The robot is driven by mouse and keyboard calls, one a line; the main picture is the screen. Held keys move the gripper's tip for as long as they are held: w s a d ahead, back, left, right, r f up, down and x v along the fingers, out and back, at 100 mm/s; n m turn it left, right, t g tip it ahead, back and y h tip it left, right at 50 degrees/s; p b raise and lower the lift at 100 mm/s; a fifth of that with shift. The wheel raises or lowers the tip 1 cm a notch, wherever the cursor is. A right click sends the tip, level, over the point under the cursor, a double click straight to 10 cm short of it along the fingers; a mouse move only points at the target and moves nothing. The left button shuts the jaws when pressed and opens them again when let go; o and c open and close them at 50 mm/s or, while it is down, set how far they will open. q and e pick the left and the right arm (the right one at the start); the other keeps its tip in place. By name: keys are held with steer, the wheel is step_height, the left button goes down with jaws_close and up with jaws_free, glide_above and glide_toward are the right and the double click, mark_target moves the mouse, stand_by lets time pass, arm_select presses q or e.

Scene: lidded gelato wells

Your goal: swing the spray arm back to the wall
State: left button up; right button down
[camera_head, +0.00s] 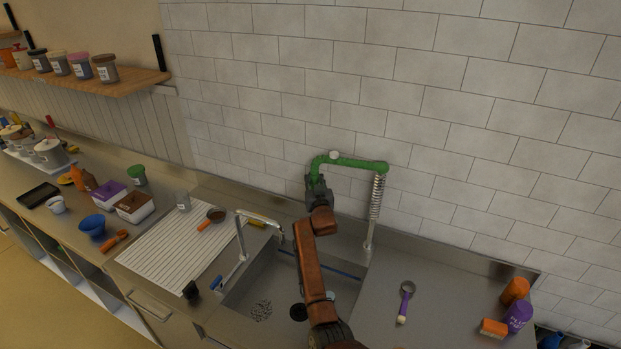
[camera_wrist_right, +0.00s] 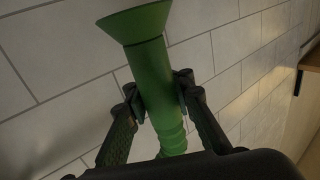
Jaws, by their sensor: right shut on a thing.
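The green spray arm (camera_head: 357,163) reaches left from the top of a coiled-spring post (camera_head: 376,198) behind the sink, in front of the tiled wall. Its left end bends down into my right gripper (camera_head: 315,179). In the right wrist view, my right gripper (camera_wrist_right: 158,90) has its fingers on both sides of the green ribbed spray head (camera_wrist_right: 157,90), which flares at its end. The gripper is shut on it. I cannot tell how far the spray arm stands from the wall (camera_head: 450,105). My left gripper is not in view.
A silver faucet (camera_head: 262,219) stands left of my right arm over the sink (camera_head: 262,285). A white ribbed drainboard (camera_head: 165,245) lies left. A purple-handled scoop (camera_head: 405,300) and orange and purple bottles (camera_head: 516,316) are on the right counter. A shelf (camera_head: 120,86) holds jars.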

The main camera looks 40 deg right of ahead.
steer(key=shift+s+d+f, duration=0.1)
steer(key=shift+s+d, duration=0.25)
steer(key=shift+d, duration=0.35)
steer(key=c, duration=2.3)
jaws_free()
steer(key=o, duration=0.5)
steer(key=shift+s+d, duration=0.2)
steer(key=shift+o, duration=0.9)
steer(key=shift+a, duration=0.1)
steer(key=shift+w+a, duration=0.1)
steer(key=shift+w+a, duration=0.15)
